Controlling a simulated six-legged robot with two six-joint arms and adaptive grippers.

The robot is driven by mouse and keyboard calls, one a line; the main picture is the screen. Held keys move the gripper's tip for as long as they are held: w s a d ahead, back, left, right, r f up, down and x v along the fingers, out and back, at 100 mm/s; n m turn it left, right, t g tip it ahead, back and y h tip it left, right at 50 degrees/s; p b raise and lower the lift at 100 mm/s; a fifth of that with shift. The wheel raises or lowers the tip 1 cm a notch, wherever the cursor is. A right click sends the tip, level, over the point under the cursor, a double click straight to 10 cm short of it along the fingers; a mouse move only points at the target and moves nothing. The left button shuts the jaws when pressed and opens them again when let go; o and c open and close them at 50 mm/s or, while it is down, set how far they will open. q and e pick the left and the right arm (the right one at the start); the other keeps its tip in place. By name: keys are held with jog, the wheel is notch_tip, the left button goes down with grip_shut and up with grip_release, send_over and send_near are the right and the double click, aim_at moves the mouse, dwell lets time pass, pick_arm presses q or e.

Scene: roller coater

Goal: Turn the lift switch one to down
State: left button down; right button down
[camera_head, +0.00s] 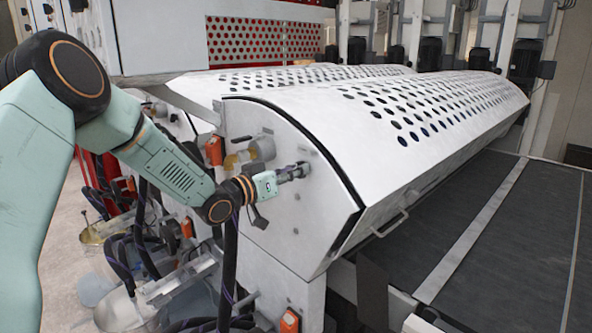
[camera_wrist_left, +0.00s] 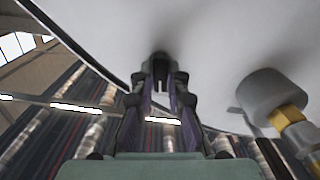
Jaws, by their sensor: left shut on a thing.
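My left arm comes in from the left in the head view. Its gripper (camera_head: 292,173) is against the white end panel (camera_head: 300,225) of the machine. In the left wrist view the two fingers (camera_wrist_left: 161,85) point at the panel and are closed around a small dark switch (camera_wrist_left: 160,58) at their tips. I take this to be lift switch one; the fingers hide most of it, so I cannot read its position or any label. My right gripper is in neither view.
A grey cylindrical fitting with a brass part (camera_wrist_left: 275,95) sticks out beside the gripper. An orange box (camera_head: 213,151) is left of the panel. Hoses hang below the arm. A perforated white cover (camera_head: 390,105) and a dark conveyor belt (camera_head: 520,230) extend right.

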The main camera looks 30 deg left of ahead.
pick_arm(q)
jog(key=shift+s+f+n, duration=0.1)
jog(key=shift+f+n, duration=0.1)
jog(key=shift+n, duration=0.65)
jog(key=shift+f+n, duration=0.15)
jog(key=shift+n, duration=0.7)
jog(key=c, duration=1.8)
grip_release()
jog(key=o, duration=0.5)
jog(key=shift+s+r, duration=0.15)
jog(key=shift+r, duration=0.05)
jog(key=shift+c, duration=0.2)
jog(key=shift+a, duration=0.1)
